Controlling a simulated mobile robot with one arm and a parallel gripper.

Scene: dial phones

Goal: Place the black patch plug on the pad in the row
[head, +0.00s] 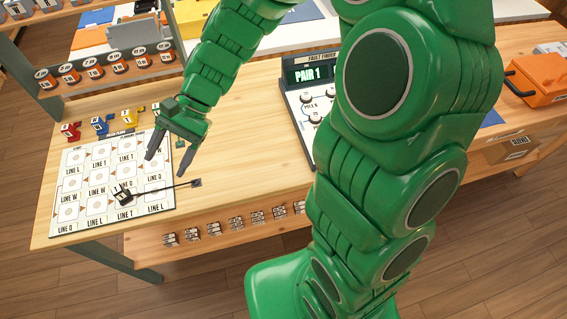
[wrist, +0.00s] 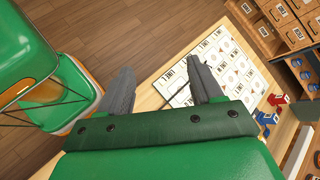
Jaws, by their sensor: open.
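The black patch plug (head: 122,195) rests on the white pad board (head: 75,231), on a pad in the lower middle. Its thin dark cord runs right to a small dark end piece (head: 197,182) at the board's right side. My gripper (head: 165,167) is open and empty, above the board's right part, up and to the right of the plug and apart from it. In the wrist view, my gripper's two grey fingers (wrist: 162,63) are spread wide. The board (wrist: 238,62) lies beyond the right finger, which hides part of it. A dark cord line shows between the fingers.
Red (head: 71,131), blue (head: 100,125) and yellow (head: 129,117) plugs stand along the board's back edge. A phone tester (head: 318,88) reading "PAIR 1" stands to the right, partly behind my arm. Bare wooden tabletop (head: 245,135) lies between board and tester.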

